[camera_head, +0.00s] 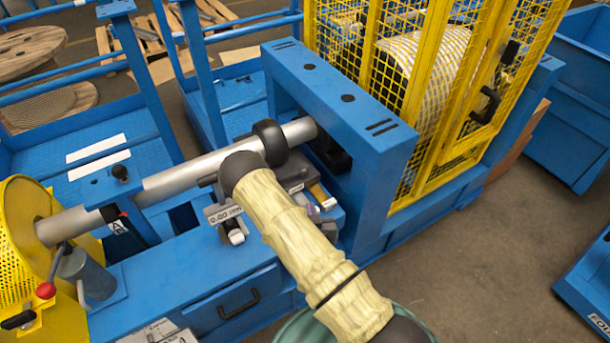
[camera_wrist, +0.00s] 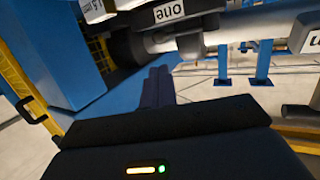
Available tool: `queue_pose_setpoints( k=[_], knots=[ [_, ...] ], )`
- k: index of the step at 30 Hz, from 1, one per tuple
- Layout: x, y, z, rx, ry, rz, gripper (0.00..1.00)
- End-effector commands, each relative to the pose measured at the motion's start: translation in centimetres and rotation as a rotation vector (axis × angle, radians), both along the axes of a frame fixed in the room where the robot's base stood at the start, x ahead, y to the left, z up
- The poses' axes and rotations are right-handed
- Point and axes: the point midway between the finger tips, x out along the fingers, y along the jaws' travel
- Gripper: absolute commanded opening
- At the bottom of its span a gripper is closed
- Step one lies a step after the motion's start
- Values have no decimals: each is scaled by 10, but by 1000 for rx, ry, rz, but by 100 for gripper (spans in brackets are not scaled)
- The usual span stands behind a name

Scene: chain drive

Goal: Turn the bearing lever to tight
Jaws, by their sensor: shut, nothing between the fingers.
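No part in view is plainly marked as the bearing lever. At the left, a lever with a red ball (camera_head: 46,290) stands by a grey cylinder (camera_head: 90,273). A black knob (camera_head: 120,172) sits on a blue bracket on the grey shaft (camera_head: 180,180). My arm covers part of the blue bench, and my gripper is hidden behind it in the head view. In the wrist view, the dark fingers of my gripper (camera_wrist: 158,86) lie side by side, shut and empty. They are below a grey shaft part (camera_wrist: 176,40), with no clear contact visible.
A black ring (camera_head: 270,142) sits on the shaft near the blue frame (camera_head: 345,110). A yellow mesh guard (camera_head: 432,85) stands behind it. Small tags and blocks (camera_head: 322,196) lie beside my arm, one reading 0.00 mm. The floor at right is clear between blue bins.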

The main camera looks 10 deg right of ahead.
Motion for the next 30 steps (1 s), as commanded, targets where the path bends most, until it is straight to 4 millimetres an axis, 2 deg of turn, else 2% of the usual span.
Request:
queue_pose_setpoints(
  k=[9, 14, 30],
  knots=[
    [1, 0, 0, 0, -3, 1, 0],
    [9, -1, -1, 1, -4, 1, 0],
    [89, -8, -16, 0, -4, 2, 0]
  ],
)
